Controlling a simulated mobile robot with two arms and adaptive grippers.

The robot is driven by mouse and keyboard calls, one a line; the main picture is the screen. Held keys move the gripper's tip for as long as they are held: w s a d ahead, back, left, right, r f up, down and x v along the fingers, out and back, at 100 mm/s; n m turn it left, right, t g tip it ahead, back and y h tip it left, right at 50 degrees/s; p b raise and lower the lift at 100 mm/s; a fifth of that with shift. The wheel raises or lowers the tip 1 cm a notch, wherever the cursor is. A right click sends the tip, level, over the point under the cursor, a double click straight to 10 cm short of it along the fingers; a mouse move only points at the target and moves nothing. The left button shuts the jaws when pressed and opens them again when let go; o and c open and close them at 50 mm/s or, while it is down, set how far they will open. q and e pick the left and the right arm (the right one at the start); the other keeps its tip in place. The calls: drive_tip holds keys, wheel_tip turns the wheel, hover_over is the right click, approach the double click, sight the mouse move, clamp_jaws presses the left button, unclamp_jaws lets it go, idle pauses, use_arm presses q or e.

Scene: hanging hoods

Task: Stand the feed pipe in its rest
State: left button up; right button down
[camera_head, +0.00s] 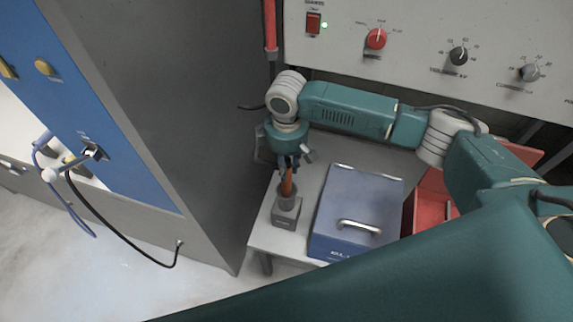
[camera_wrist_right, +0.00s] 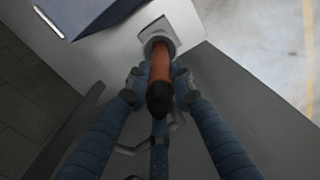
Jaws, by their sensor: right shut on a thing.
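The feed pipe (camera_head: 287,187) is an orange tube, roughly upright below my right gripper (camera_head: 287,168). Its rest (camera_head: 285,216) is a small grey block with a round cup on top, near the front left of the bench. The pipe's lower end meets the cup's mouth; how deep it sits I cannot tell. In the right wrist view the orange pipe (camera_wrist_right: 160,62) has a dark near end and points into the grey ring of the rest (camera_wrist_right: 152,38). The blue-grey fingers of my right gripper (camera_wrist_right: 160,88) close around the pipe from both sides. My left gripper is not in view.
A blue box with a handle (camera_head: 352,205) stands right of the rest, with a red bin (camera_head: 433,198) beyond it. A grey cabinet (camera_head: 165,120) rises at the left. A control panel (camera_head: 430,50) is behind. The bench's front edge (camera_head: 262,245) is close.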

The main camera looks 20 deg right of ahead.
wheel_tip(320, 180, down, 6)
drive_tip(key=shift+r+b, duration=0.25)
drive_tip(key=shift+b, duration=0.55)
idle(0.4)
drive_tip(key=c, duration=1.4)
unclamp_jaws()
drive_tip(key=shift+c, duration=0.2)
wheel_tip(320, 180, up, 12)
drive_tip(key=shift+r, duration=0.1)
